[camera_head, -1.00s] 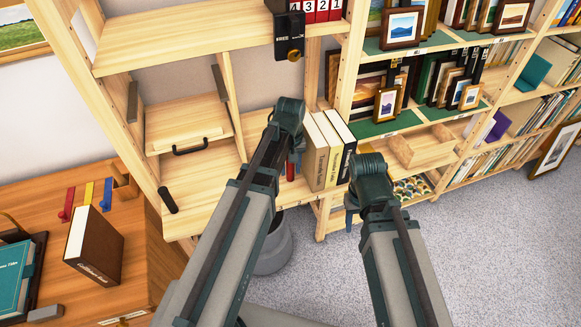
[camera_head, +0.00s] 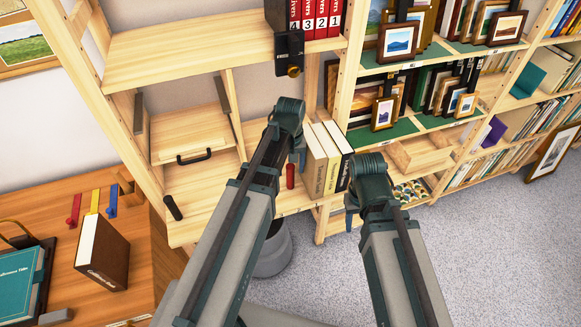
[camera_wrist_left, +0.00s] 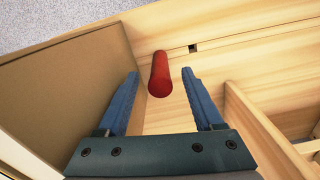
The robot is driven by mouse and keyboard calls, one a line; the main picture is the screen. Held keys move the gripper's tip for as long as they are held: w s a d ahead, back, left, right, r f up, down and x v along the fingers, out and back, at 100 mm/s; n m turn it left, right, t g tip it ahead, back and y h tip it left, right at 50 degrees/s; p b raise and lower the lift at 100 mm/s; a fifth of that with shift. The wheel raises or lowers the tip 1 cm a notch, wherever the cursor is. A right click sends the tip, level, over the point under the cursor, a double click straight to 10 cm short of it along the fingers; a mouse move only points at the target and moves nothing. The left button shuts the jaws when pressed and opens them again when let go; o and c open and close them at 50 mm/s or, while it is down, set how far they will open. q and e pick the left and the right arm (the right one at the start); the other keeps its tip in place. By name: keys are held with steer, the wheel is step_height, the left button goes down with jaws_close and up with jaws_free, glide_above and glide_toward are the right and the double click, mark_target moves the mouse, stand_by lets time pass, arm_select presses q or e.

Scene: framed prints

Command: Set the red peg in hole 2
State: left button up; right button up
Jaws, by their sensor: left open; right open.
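The red peg (camera_head: 290,176) is a small red cylinder at the lower shelf of the wooden bookcase, just left of a row of books. In the left wrist view the red peg (camera_wrist_left: 160,74) appears between the two blue fingertips, with a gap on both sides. My left gripper (camera_wrist_left: 160,74) is open and empty around that line of sight; in the head view its fingers (camera_head: 301,156) are mostly hidden by its wrist. A small dark square hole (camera_wrist_left: 193,48) shows in the wood beyond the peg; no number is legible. My right gripper (camera_head: 350,210) is open, apart from everything.
Pale books (camera_head: 323,160) stand right of the peg. A cardboard-brown panel (camera_wrist_left: 70,85) is close beside the left fingers. A wooden desk (camera_head: 140,245) at left holds a brown book (camera_head: 103,252) and red, yellow and blue hooks. A grey bin (camera_head: 272,252) stands below.

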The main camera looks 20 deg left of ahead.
arm_select(q)
step_height(320, 180, up, 10)
steer(key=p, duration=0.8)
steer(key=shift+f, duration=0.25)
steer(key=s+m, duration=0.5)
steer(key=s, duration=0.4)
steer(key=s+d+m+y, duration=0.1)
steer(key=s+d+m, duration=0.2)
steer(key=d, duration=0.7)
steer(key=shift+s+d+m, duration=0.2)
steer(key=shift+s+m, duration=0.2)
steer(key=shift+s, duration=0.65)
